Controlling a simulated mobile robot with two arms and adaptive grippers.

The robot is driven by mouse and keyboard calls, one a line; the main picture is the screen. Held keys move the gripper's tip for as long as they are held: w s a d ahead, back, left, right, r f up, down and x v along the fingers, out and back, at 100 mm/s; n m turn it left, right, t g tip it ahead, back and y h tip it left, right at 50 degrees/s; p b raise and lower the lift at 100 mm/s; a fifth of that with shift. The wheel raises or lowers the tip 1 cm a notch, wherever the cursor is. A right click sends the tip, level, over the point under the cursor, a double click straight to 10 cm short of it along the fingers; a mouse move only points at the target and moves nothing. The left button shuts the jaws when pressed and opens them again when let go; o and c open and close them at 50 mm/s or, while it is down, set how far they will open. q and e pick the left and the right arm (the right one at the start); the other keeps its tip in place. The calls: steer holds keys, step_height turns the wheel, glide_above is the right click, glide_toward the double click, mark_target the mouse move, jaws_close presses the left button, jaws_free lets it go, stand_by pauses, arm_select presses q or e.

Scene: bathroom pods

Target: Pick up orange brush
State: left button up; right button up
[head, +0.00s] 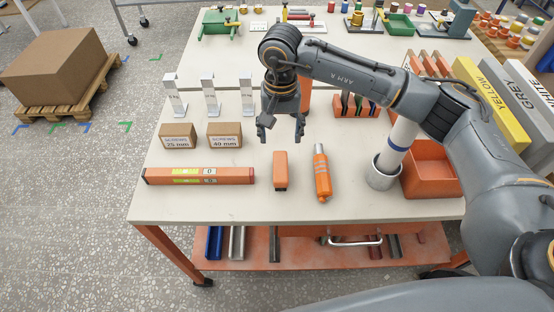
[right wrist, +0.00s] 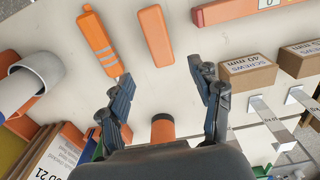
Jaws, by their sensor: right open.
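No bristles show clearly, so I cannot tell which orange thing is the brush. An orange block (head: 280,171) lies on the front of the table; it also shows in the right wrist view (right wrist: 156,37). An orange cylinder with grey bands (head: 322,173) lies to its right, and also shows in the right wrist view (right wrist: 100,43). An orange round thing with a dark top (right wrist: 162,130) is partly hidden behind my gripper. My right gripper (head: 281,134) is open and empty, behind the orange block and above the table. My left gripper is not in view.
An orange level (head: 198,176) and two screw boxes (head: 178,136) are at the left. A grey cup (head: 383,173) holding a white tube and an orange bin (head: 432,168) stand at the right. White stands (head: 207,94) are behind the boxes. The front table strip is clear.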

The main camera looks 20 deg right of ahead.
mark_target(281, 165)
steer(key=f, duration=0.1)
steer(key=s+f+p, duration=0.1)
steer(key=f, duration=0.1)
steer(key=shift+s, duration=0.15)
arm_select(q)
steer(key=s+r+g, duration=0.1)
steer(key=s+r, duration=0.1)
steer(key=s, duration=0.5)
arm_select(e)
step_height(281, 165, down, 3)
steer(key=shift+p, duration=0.3)
step_height(281, 165, down, 3)
steer(key=shift+a+r+p, duration=0.1)
steer(key=shift+p, duration=0.8)
step_height(281, 165, down, 3)
steer(key=shift+r+p, duration=0.2)
steer(key=shift+p, duration=0.35)
steer(key=shift+f, duration=0.55)
steer(key=c, duration=1.3)
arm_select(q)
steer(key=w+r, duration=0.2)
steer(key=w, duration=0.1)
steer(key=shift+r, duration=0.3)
